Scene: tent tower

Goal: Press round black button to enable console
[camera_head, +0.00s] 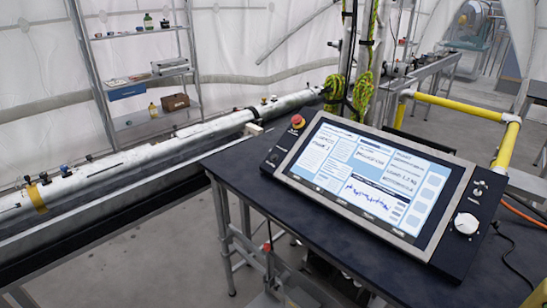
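The console (375,178) lies tilted on a dark table, with a wide lit screen showing panels and a blue graph. A red round knob (297,121) sits at the top of its left side strip. Below it a small dark round shape, maybe a black button (272,158), shows on the strip, too small to be sure. The right strip has a white round knob (466,223) and small light-coloured controls (478,187) above it. Neither of my grippers is in view, and nothing covers the console.
The dark table (335,245) has free room in front of the console. A long metal pipe (130,160) runs along the left. A yellow rail (460,105) stands behind the console at the right. Cables (515,255) lie at the right. A shelf (150,115) stands at the back left.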

